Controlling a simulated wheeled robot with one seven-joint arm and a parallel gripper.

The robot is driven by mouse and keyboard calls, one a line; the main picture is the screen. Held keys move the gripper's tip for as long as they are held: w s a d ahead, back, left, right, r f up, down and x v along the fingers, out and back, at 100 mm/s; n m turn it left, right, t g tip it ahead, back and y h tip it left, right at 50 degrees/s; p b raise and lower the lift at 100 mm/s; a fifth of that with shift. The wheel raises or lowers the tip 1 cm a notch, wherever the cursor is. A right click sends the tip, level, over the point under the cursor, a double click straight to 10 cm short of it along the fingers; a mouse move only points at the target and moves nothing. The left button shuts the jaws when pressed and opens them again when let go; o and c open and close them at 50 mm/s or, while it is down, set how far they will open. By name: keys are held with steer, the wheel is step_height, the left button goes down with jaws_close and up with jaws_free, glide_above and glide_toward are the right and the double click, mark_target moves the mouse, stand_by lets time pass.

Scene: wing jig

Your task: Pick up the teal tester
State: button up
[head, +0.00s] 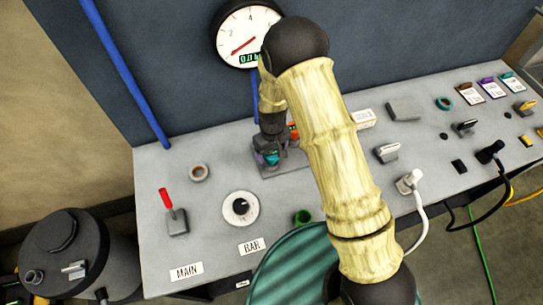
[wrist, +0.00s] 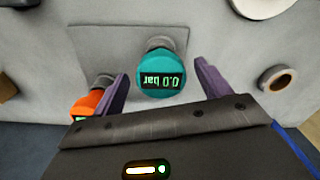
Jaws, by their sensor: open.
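The teal tester (wrist: 163,76) is a round teal gauge with a display that reads 0.0 bar upside down in the wrist view. It sits on a grey fitting on a light grey plate. My gripper (wrist: 161,68) is open, with one purple finger on each side of the tester and a visible gap at the right finger. In the head view a small teal part of the tester (head: 271,158) shows below my gripper; the arm hides most of that spot.
An orange tester (wrist: 88,103) stands close beside the left finger. A tan ring (wrist: 277,79) lies to the right. In the head view the grey bench (head: 210,215) holds a red-handled lever (head: 172,212), a white dial (head: 240,208) and a green ring (head: 302,217). A wall gauge (head: 247,35) hangs behind.

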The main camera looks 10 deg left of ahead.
steer(key=shift+f+p, duration=0.5)
steer(key=shift+f, duration=0.95)
steer(key=c, duration=1)
steer(key=shift+r, duration=0.1)
steer(key=shift+c, duration=0.2)
step_height(320, 180, up, 10)
steer(key=b, duration=0.4)
steer(key=shift+f, duration=0.2)
steer(key=shift+r, duration=0.15)
steer(key=shift+r+p, duration=1.15)
steer(key=shift+r, duration=0.4)
